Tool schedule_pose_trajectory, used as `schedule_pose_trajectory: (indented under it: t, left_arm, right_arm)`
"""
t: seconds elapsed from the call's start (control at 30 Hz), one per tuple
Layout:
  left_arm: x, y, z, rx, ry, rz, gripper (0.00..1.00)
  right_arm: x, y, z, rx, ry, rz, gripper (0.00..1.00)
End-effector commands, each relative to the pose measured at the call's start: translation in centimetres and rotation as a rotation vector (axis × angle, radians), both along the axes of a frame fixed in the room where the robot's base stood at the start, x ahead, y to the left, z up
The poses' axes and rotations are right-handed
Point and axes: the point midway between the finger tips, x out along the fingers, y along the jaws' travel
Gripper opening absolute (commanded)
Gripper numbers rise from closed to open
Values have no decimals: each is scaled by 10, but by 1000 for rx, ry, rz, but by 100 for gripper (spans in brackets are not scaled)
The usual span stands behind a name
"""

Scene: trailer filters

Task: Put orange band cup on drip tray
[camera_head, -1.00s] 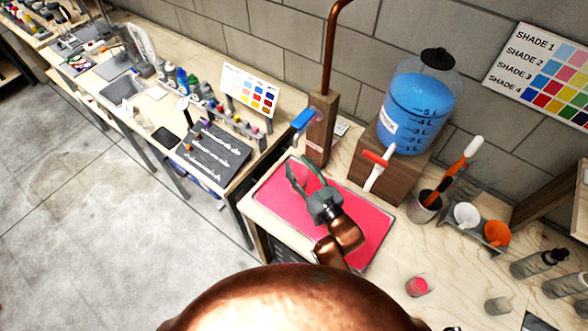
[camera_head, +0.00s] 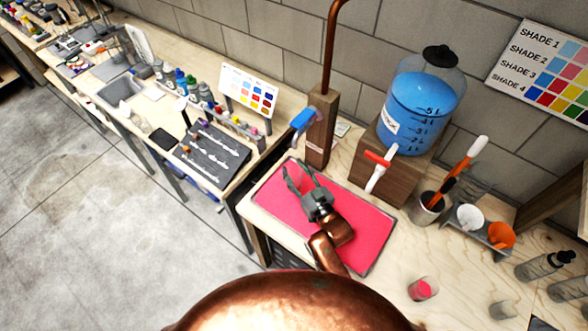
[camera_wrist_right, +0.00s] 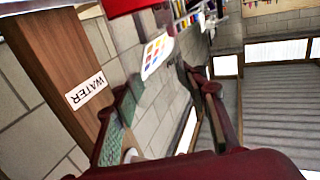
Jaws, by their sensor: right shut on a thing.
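My right gripper (camera_head: 300,174) is over the far left part of the pink-red drip tray (camera_head: 362,232), near the wooden tap post. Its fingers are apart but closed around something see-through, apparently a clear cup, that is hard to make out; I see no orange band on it. I cannot tell whether it touches the tray. In the right wrist view the two fingers of the right gripper (camera_wrist_right: 165,98) show beside a post with a WATER label (camera_wrist_right: 86,91). My left gripper is not in view.
The wooden post (camera_head: 320,130) with a blue tap lever (camera_head: 303,119) stands at the tray's back edge. A blue water tank (camera_head: 418,105) with a red tap is to the right. A clear cup with pink contents (camera_head: 423,289) and another clear cup (camera_head: 503,309) stand at front right.

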Motion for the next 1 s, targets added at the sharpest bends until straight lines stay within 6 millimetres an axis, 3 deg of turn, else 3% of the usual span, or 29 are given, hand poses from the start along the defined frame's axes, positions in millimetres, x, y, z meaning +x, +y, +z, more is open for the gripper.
schedule_pose_trajectory:
  t: [0.2, 0.23, 0.5, 0.87, 1.0]
  left_arm:
    - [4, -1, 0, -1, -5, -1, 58]
    - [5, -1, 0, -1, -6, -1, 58]
    - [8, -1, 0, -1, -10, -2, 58]
    - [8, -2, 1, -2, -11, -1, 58]
    - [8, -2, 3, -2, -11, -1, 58]
  right_arm:
    - [0, 0, -2, 0, 0, 0, 0]
    - [0, 0, -3, -1, 1, 0, 39]
    - [0, 0, -2, -1, 1, 0, 57]
    - [-1, -1, 1, 0, 0, 0, 58]
    - [-18, -11, 0, -2, 1, -1, 58]
